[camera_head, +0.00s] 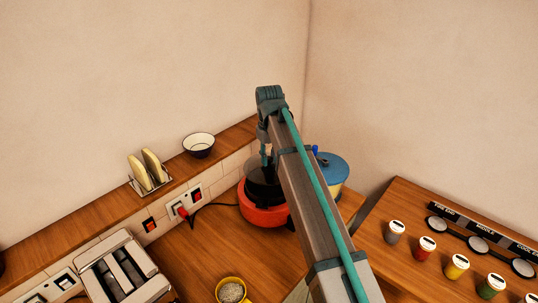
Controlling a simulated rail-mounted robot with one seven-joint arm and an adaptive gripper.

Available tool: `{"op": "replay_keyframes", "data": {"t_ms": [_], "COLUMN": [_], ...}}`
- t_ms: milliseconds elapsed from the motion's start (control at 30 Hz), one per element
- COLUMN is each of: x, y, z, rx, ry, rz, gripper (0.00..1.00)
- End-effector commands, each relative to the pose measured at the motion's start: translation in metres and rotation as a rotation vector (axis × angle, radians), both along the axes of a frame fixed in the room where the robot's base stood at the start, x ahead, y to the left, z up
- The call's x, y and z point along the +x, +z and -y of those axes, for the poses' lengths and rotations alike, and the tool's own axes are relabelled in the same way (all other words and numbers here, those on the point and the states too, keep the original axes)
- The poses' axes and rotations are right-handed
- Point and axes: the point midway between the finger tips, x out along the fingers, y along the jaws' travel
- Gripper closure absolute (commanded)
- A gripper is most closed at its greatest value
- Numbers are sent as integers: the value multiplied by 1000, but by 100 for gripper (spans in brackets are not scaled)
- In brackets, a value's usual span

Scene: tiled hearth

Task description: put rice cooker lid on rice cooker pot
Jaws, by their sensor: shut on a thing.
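The rice cooker pot (262,215) has a red body and stands on the wooden counter near the corner, partly hidden by my arm. A dark piece, apparently the rice cooker lid (258,188), is at the top of the red body. My gripper (267,160) points down directly above the cooker, shut on what looks like this lid. The jaws are small and partly hidden by the arm. I cannot tell whether the lid touches the pot's rim or is just above it.
A blue-lidded pot (331,168) stands close to the cooker's right. A toaster (119,270) and yellow cup (231,291) are in front. A ledge holds a bowl (198,145) and rack (150,172). Several spice jars (426,246) stand at right. A cord (214,205) runs left.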

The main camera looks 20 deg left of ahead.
Motion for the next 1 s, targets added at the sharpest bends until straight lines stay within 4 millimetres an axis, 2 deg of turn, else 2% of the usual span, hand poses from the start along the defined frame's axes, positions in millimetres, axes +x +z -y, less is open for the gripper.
{"op": "replay_keyframes", "data": {"t_ms": [667, 1000], "x": [0, 0], "y": [-44, -43], "z": [0, 0], "rx": [0, 0], "ry": [0, -5], "rz": [0, 0], "gripper": [100, 100]}}
